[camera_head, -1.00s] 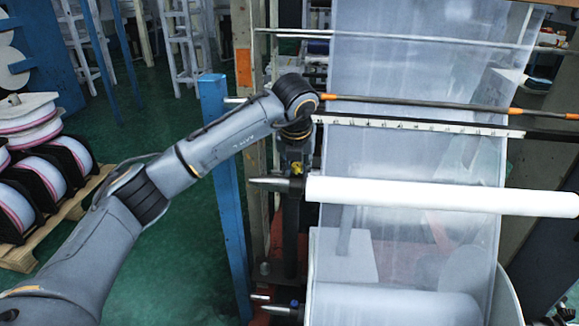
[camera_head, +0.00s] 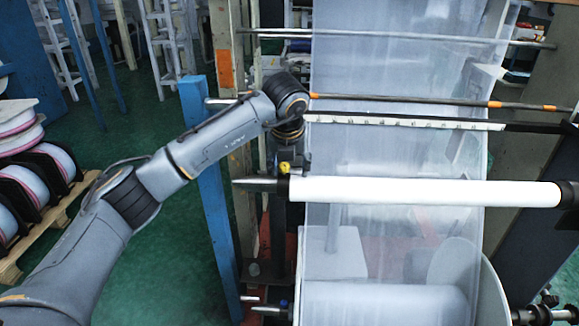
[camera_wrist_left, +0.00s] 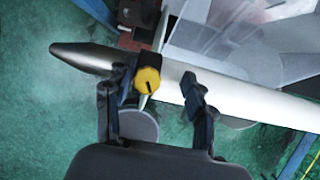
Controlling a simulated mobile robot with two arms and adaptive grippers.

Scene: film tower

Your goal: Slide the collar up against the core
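The white core (camera_head: 425,191) is a long tube lying level on a shaft with a dark tapered left end (camera_head: 250,184). The dark collar (camera_head: 284,187) with a yellow knob (camera_wrist_left: 148,81) sits on the shaft at the core's left end; whether a small gap remains between them I cannot tell. In the left wrist view the core (camera_wrist_left: 245,101) runs off to the right. My left gripper (camera_wrist_left: 150,88) is open, one finger left of the collar and the other over the core, with the collar between them. In the head view its fingers are hard to make out. My right gripper is not in view.
Translucent film (camera_head: 390,90) hangs behind and below the core. A thin rod with orange bands (camera_head: 430,101) and a white ruler strip (camera_head: 400,122) cross above it. A blue post (camera_head: 207,180) stands left of the shaft. Reels on a pallet (camera_head: 35,180) stand far left.

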